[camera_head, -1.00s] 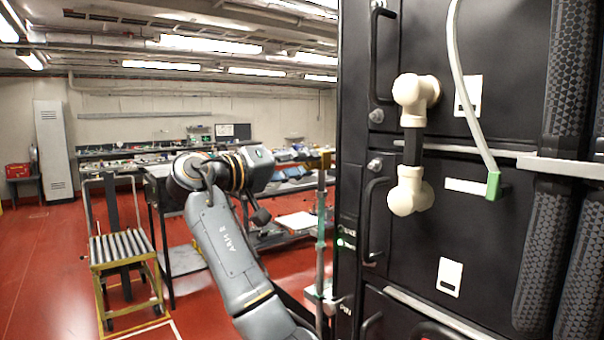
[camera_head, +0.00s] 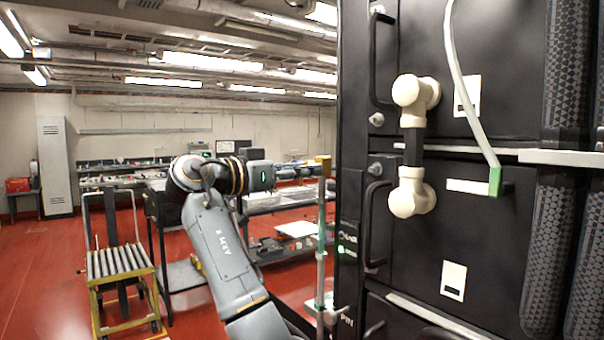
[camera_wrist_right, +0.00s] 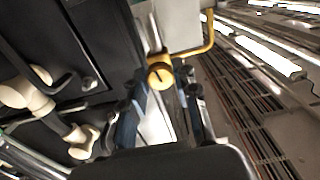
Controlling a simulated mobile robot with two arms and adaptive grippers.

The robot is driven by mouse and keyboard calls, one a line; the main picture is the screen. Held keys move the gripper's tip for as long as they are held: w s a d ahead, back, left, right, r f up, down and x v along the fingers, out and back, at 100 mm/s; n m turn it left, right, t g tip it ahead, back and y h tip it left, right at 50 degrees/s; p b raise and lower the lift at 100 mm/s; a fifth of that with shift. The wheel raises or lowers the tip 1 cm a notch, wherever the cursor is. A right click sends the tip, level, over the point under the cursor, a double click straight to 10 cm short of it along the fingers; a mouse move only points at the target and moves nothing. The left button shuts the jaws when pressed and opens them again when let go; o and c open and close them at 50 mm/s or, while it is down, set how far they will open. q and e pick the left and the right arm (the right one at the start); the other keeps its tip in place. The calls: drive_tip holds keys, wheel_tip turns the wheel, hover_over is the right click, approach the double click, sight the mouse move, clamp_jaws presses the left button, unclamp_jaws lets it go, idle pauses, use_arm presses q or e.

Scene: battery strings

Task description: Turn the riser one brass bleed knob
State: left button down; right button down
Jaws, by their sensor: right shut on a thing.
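The brass bleed knob (camera_wrist_right: 160,75) shows in the right wrist view as a round, slotted yellow disc between the fingers of my right gripper (camera_wrist_right: 163,98). The gripper is shut on it. In the head view my right gripper (camera_head: 300,172) reaches from its grey arm toward the top of a thin riser pipe (camera_head: 321,235). A yellow-brass fitting (camera_head: 323,160) sits on that top; its contact with the fingertips is too small to make out there. My left gripper is in neither view.
A tall black battery cabinet (camera_head: 460,225) stands close on the right of the riser, with cream elbow connectors (camera_head: 411,192) and a handle (camera_head: 374,215). A yellow pipe (camera_wrist_right: 207,38) bends beside the knob. A roller cart (camera_head: 120,265) stands on open red floor.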

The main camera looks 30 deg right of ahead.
drive_tip(key=shift+f+m, duration=0.2)
drive_tip(key=shift+m, duration=0.9)
drive_tip(key=c, duration=1)
unclamp_jaws()
drive_tip(key=shift+r, duration=0.1)
drive_tip(key=a, duration=0.8)
drive_tip(key=s+a, duration=0.1)
drive_tip(key=a, duration=0.3)
drive_tip(key=shift+w, duration=0.1)
